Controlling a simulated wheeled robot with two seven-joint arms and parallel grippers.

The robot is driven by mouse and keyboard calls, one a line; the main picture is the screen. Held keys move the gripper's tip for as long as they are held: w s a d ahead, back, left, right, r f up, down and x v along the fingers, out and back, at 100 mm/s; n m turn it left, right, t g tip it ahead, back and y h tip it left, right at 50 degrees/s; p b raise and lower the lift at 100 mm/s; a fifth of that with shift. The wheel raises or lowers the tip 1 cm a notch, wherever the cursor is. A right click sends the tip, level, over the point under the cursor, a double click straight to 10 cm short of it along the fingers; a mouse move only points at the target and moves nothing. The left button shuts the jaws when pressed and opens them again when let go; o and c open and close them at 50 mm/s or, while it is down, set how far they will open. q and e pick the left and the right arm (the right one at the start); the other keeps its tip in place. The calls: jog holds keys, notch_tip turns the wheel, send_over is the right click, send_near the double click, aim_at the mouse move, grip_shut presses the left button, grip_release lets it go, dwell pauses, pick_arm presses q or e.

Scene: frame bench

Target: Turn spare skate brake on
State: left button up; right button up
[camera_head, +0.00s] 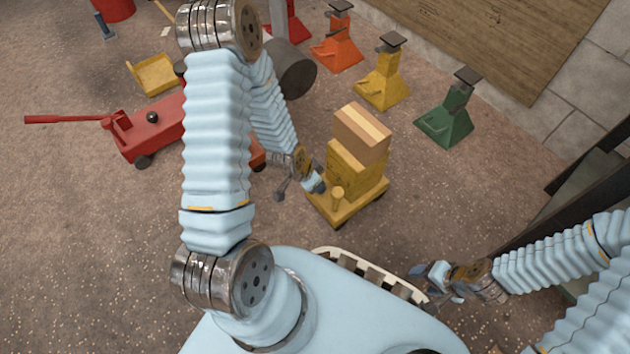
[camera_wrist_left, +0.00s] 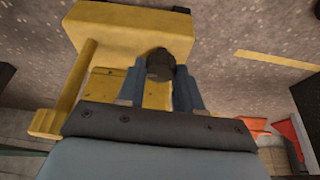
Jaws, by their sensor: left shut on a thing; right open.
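A yellow wheeled skate (camera_head: 345,207) stands on the floor in the middle of the head view, with a yellow block and a wooden block (camera_head: 362,135) stacked on it. A short yellow post (camera_head: 338,195) stands on its near end. My left gripper (camera_head: 318,184) is at the skate's left side. In the left wrist view, my left gripper (camera_wrist_left: 160,85) is shut on a dark knob (camera_wrist_left: 160,64) against the yellow body (camera_wrist_left: 125,28). The knob's setting cannot be read. My right gripper (camera_head: 428,277) is open and empty, apart from the skate at lower right.
A red floor jack (camera_head: 150,133) with a long handle lies left. Orange (camera_head: 338,52), yellow (camera_head: 383,85) and green (camera_head: 447,120) stands line the back. Another low yellow piece (camera_head: 155,73) lies at upper left. Bare floor lies right of the skate.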

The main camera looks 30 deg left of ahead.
dwell(0.4)
pick_arm(q)
jog(key=o, duration=1)
jog(key=shift+o, duration=0.2)
jog(key=p+v, duration=0.4)
jog(key=v, duration=1)
jog(key=shift+s+f, duration=0.1)
